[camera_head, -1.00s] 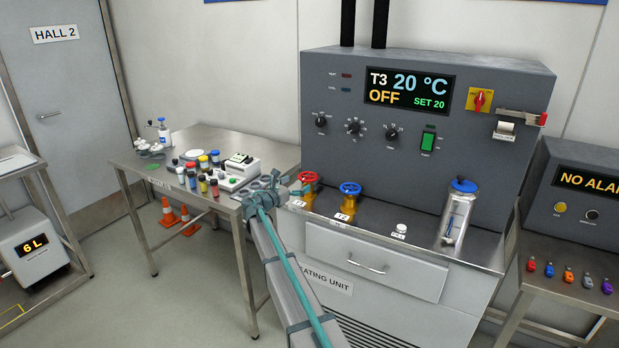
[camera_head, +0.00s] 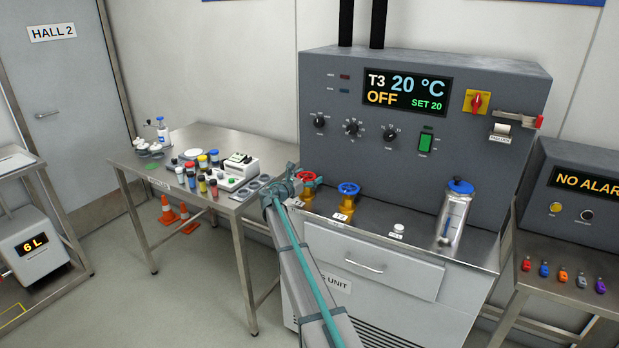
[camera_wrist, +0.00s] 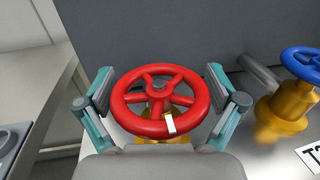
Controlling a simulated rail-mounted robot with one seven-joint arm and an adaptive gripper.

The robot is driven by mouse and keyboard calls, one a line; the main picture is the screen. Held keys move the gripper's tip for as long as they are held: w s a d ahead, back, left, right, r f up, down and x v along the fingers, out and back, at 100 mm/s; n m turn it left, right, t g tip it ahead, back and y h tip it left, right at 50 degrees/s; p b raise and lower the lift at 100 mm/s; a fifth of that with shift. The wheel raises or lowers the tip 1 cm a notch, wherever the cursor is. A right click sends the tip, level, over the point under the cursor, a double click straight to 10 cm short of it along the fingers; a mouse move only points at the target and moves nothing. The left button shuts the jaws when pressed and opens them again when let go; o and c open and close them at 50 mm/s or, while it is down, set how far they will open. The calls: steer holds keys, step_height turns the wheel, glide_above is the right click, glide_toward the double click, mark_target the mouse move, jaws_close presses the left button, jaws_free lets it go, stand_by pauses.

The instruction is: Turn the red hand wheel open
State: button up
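The red hand wheel (camera_wrist: 160,101) fills the middle of the wrist view, on a brass valve with a white mark on its rim. It also shows in the head view (camera_head: 308,179), partly hidden by my gripper. My gripper (camera_wrist: 160,88) is open, with one teal-and-grey finger on each side of the wheel. The fingers lie close beside the rim; whether they touch it I cannot tell. In the head view my gripper (camera_head: 294,178) is at the wheel's left.
A blue hand wheel (camera_head: 348,188) on a brass valve stands just right of the red one. The grey unit's panel (camera_head: 340,140) rises behind the wheels.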

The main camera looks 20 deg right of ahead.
steer(key=c, duration=0.7)
steer(key=shift+s+n+t, duration=0.1)
steer(key=shift+n+t, duration=0.2)
steer(key=shift+t, duration=0.2)
